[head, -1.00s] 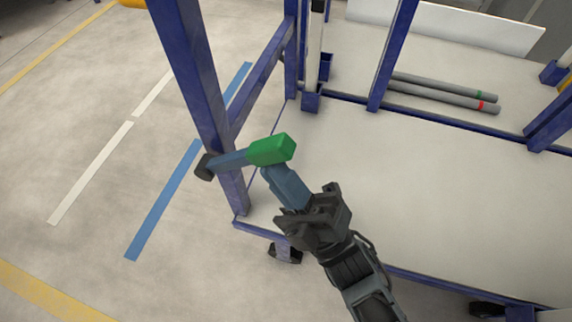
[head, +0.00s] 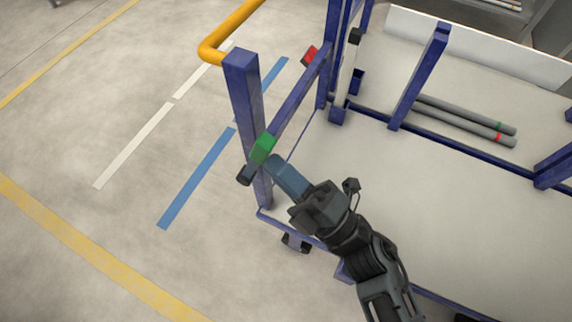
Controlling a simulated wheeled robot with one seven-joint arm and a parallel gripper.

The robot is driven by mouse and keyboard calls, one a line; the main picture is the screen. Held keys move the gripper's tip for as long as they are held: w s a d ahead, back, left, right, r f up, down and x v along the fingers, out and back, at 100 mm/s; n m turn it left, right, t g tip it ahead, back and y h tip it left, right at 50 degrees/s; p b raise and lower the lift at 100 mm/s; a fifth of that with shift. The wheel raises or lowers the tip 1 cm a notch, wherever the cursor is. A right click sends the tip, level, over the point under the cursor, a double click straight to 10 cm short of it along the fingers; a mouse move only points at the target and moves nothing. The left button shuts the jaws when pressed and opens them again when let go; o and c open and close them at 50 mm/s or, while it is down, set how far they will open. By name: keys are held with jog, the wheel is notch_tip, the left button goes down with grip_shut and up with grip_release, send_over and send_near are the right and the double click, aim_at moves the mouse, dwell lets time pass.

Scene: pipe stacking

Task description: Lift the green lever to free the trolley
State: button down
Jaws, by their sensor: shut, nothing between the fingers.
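The green lever end (head: 263,149) sits beside the blue corner post (head: 243,105) of the trolley, with a black piece (head: 245,175) just below and left of it. The lever looks short and steep, and its blue shaft hardly shows. My gripper (head: 277,167) is shut and empty. Its blue-grey fingertips are right beside the lower right of the green end, touching it or very close; I cannot tell which.
The trolley's pale deck (head: 400,215) is empty on the near side. Two grey pipes (head: 465,120) lie beyond a blue rail. A yellow handle (head: 235,28) and a red piece (head: 309,54) are at the back left. The floor at left is clear.

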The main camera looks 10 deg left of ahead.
jog(key=shift+a+r, duration=0.1)
jog(key=shift+r, duration=0.05)
dwell(0.4)
jog(key=b+v, duration=0.1)
jog(key=v, duration=0.6)
jog(key=shift+s+d, duration=0.15)
jog(key=shift+d, duration=0.1)
dwell(0.3)
